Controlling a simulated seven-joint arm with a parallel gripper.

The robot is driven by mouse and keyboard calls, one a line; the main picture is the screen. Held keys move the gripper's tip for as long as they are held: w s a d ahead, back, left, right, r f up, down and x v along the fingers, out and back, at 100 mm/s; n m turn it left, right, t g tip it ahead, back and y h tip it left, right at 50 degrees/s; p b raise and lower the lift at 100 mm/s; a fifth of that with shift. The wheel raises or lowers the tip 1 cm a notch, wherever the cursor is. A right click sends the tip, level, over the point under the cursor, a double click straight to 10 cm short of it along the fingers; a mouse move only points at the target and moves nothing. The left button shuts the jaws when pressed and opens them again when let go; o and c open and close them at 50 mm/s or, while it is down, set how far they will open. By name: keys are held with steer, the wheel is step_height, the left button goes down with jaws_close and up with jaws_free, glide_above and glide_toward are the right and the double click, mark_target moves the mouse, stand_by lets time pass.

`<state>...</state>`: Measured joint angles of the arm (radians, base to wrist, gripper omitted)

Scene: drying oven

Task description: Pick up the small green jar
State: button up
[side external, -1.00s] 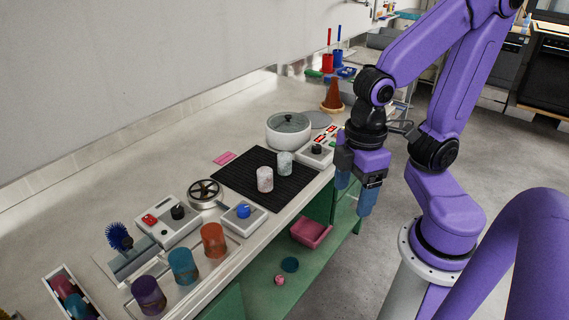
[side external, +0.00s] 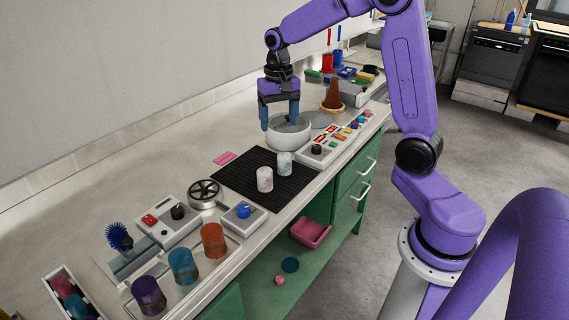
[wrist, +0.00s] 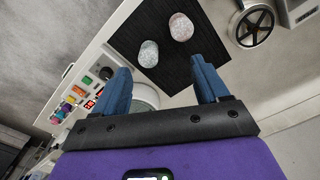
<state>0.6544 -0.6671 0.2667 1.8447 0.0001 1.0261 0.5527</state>
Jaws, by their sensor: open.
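A small pale green-white speckled jar (side external: 284,162) stands upright on a black ribbed mat (side external: 240,178) in the side view. A similar pinkish-white jar (side external: 265,179) stands close beside it, nearer the camera. In the wrist view the greenish jar (wrist: 148,54) and the pinkish jar (wrist: 181,27) lie beyond the fingertips. My gripper (side external: 280,117) is open and empty, pointing down at the white round pot, behind both jars. Its blue fingers (wrist: 160,75) are spread wide in the wrist view, with nothing between them.
The white pot (side external: 288,137) is partly hidden by my fingers. A button panel (side external: 325,146) stands to its right, a metal handwheel (side external: 204,193) left of the mat. Purple, blue and orange jars (side external: 213,240) stand in a front tray. A pink pad (side external: 224,158) lies behind the mat.

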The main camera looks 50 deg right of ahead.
mark_target(284, 156)
steer(key=w+d+m, duration=0.2)
steer(key=d+m, duration=0.1)
steer(key=d, duration=0.3)
step_height(284, 156, down, 12)
steer(key=shift+w+r, duration=0.1)
steer(key=shift+a+f, duration=0.15)
steer(key=shift+f, duration=1.45)
steer(key=shift+a+f, duration=0.1)
steer(key=shift+f, duration=1.45)
steer(key=c, duration=1.1)
